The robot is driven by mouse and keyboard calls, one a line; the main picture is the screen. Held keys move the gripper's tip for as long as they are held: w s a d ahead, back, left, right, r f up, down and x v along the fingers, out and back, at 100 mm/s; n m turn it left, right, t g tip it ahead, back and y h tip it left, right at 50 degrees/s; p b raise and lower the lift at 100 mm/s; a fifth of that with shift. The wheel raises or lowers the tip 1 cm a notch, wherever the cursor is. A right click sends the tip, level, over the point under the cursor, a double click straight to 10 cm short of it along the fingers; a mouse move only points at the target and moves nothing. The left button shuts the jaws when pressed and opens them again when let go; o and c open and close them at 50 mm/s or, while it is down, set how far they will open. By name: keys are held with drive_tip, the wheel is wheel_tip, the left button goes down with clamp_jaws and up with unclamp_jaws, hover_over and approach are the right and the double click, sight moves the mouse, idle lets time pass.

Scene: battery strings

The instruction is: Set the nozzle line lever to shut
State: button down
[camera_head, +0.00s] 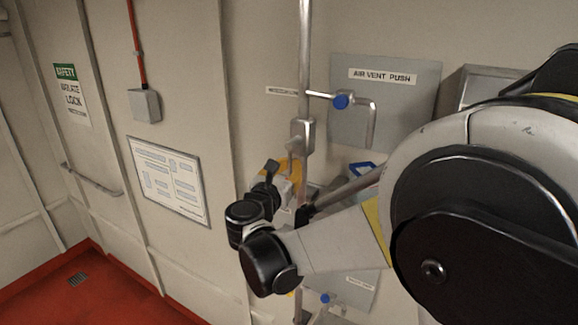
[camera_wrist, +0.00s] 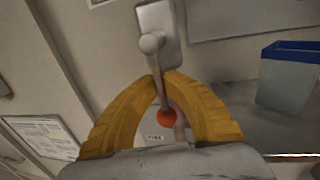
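The grey lever (camera_wrist: 157,70) hangs from a pivot on a grey valve body (camera_wrist: 158,18) in the wrist view. It slants down to an orange ball knob (camera_wrist: 167,120). The valve body sits on a vertical pipe in the head view (camera_head: 302,131); the small label left of the pipe is too blurred to read surely. My gripper's yellow fingers (camera_wrist: 163,78) curve in from both sides, and their tips nearly meet at the lever's shaft, with the ball inside their arch. In the head view, my gripper (camera_head: 291,168) is just below the valve body, partly hidden by my wrist.
An "AIR VENT PUSH" panel (camera_head: 422,105) and a blue-handled pipe valve (camera_head: 341,101) are right of the vertical pipe. A blue-rimmed grey bin (camera_wrist: 288,78) stands to the right. A wall chart (camera_head: 170,180) hangs left. Open floor (camera_head: 85,295) shows at lower left.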

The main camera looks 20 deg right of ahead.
drive_tip(key=w+a+r+m+h+b, duration=0.2)
drive_tip(key=m+b, duration=0.2)
drive_tip(key=m, duration=0.6)
drive_tip(key=w+a+r+m+h+b, duration=0.1)
drive_tip(key=m+b, duration=0.4)
drive_tip(key=m, duration=0.5)
drive_tip(key=shift+w+a+r+g+h, duration=0.4)
drive_tip(key=shift+r+h, duration=0.2)
drive_tip(key=shift+r, duration=0.6)
drive_tip(key=c, duration=1.5)
unclamp_jaws()
drive_tip(key=shift+s+a, duration=0.1)
drive_tip(key=shift+c, duration=0.2)
